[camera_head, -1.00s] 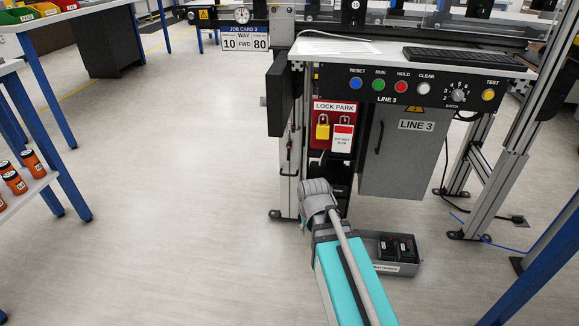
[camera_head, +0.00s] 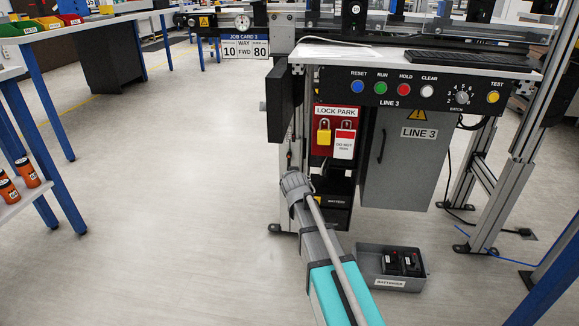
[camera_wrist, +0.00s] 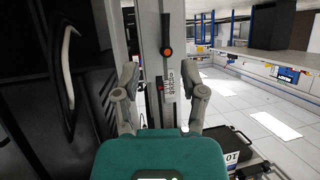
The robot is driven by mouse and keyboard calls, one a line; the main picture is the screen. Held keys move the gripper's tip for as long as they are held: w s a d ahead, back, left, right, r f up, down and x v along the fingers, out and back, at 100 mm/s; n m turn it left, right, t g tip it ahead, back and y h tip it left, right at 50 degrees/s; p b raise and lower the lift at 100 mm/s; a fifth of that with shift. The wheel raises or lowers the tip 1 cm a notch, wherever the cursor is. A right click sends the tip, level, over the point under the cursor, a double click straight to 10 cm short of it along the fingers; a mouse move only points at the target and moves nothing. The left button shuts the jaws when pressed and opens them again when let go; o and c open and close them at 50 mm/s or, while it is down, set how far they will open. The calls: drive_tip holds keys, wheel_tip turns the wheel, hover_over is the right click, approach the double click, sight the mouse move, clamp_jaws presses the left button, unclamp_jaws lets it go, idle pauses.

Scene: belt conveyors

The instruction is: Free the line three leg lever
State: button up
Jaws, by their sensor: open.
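The line three leg (camera_wrist: 147,45) stands upright in the wrist view. A dark lever strip with an orange-red round knob (camera_wrist: 167,52) runs along it, above a white scale label (camera_wrist: 169,85). My gripper (camera_wrist: 165,88) is open, with one finger on each side of the leg's label area. The knob sits above and between the fingers, and nothing is held. I cannot tell how far the knob is from the fingertips. In the head view my gripper (camera_head: 297,185) is low beside the LINE 3 cabinet (camera_head: 408,165); its fingertips are mostly hidden there.
The red LOCK PARK board (camera_head: 323,147) with a yellow padlock and a tag is just above my gripper. A grey battery tray (camera_head: 397,283) is on the floor at right. Floor at left is clear.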

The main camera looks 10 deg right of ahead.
sight(289, 162)
drive_tip(key=shift+w+a+r+t, duration=0.2)
drive_tip(key=shift+w+r+t, duration=0.1)
drive_tip(key=shift+w+r, duration=0.25)
drive_tip(key=shift+w+f, duration=0.1)
drive_tip(key=shift+f, duration=0.05)
drive_tip(key=shift+b+x, duration=2.65)
drive_tip(key=shift+x, duration=4.15)
drive_tip(key=shift+f, duration=0.1)
